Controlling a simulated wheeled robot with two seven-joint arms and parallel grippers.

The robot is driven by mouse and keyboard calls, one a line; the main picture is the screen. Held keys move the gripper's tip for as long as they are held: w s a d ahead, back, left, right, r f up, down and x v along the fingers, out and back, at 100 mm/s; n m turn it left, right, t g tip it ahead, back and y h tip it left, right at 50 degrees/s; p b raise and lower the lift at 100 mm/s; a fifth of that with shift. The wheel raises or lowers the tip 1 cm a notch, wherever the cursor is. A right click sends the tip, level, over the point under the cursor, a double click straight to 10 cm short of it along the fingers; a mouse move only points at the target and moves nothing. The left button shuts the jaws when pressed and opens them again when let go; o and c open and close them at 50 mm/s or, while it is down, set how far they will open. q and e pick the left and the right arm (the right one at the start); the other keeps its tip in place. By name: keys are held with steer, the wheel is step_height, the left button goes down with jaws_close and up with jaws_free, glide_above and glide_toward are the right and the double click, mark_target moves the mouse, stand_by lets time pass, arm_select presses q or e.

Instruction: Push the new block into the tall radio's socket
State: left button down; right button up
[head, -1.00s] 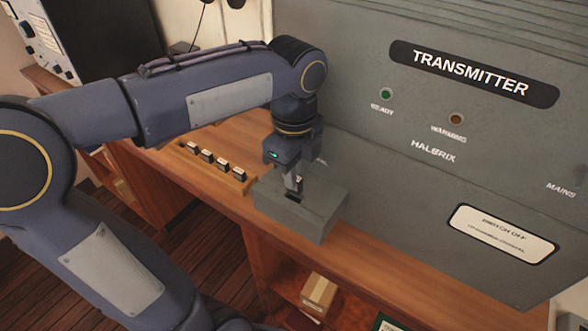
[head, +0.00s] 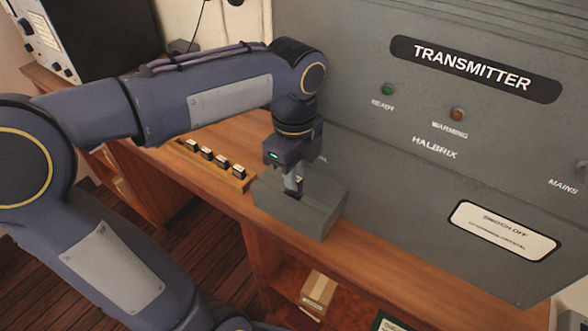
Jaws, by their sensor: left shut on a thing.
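The tall radio (head: 360,200) is a grey cabinet marked TRANSMITTER and HALBRIX. A low grey box (head: 310,221) stands out from its foot, with a dark socket opening (head: 300,186) in its top. My left gripper (head: 293,191) points down at this opening, its fingertips at or just inside it. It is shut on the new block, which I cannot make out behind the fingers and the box. How deep the block sits cannot be told. My right gripper is not in view.
A wooden rack (head: 245,183) with several small dark blocks lies on the wooden desk (head: 400,262), left of the grey box. A green lamp (head: 387,89) and an amber lamp (head: 457,114) are on the cabinet. A cardboard box (head: 319,291) sits on the shelf below.

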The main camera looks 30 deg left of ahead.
arm_select(q)
steer(key=shift+f+b, duration=0.35)
steer(key=shift+f, duration=0.8)
stand_by(3.0)
steer(key=c, duration=1.3)
jaws_free()
steer(key=shift+c, duration=0.2)
step_height(320, 180, up, 8)
steer(key=shift+f, duration=0.1)
